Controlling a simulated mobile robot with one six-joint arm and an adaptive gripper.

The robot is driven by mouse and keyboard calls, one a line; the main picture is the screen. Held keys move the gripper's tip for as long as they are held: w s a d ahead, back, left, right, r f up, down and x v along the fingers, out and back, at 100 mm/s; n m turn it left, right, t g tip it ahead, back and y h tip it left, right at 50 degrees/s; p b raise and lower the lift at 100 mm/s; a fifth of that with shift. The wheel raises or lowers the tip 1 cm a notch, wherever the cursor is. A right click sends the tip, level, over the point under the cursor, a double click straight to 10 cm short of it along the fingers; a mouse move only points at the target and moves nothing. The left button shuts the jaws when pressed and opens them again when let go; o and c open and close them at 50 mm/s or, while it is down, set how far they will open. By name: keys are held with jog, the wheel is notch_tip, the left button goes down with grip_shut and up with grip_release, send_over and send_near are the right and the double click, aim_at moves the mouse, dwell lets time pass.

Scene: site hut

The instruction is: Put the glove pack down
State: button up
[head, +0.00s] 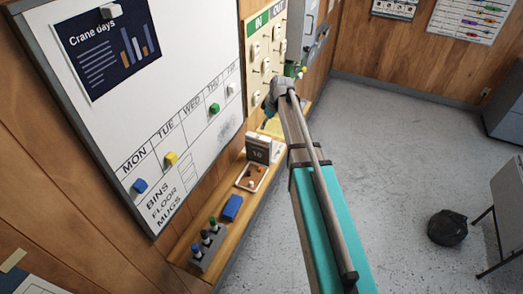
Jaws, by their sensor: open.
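My gripper (269,109) is at the far end of my arm, low over the far part of the wooden shelf below the whiteboard. It is small in the head view and partly hidden by my wrist; its jaws look open. A flat yellow item (272,127), which may be the glove pack, lies on the shelf just below the gripper. My arm covers part of it. I cannot tell whether the fingers touch it.
The narrow shelf (187,241) also bears a block calendar (258,148), a small tray (251,178), a blue eraser (232,207) and a marker holder (207,245). An in/out board (262,52) hangs above. A black bag (447,228) lies on the otherwise open floor.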

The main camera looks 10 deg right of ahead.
aim_at(258, 143)
jog(key=shift+b+x, duration=4.05)
jog(key=shift+x, duration=0.25)
jog(key=shift+b+x, duration=2.45)
jog(key=shift+x, duration=0.15)
jog(key=shift+f, duration=0.2)
grip_shut()
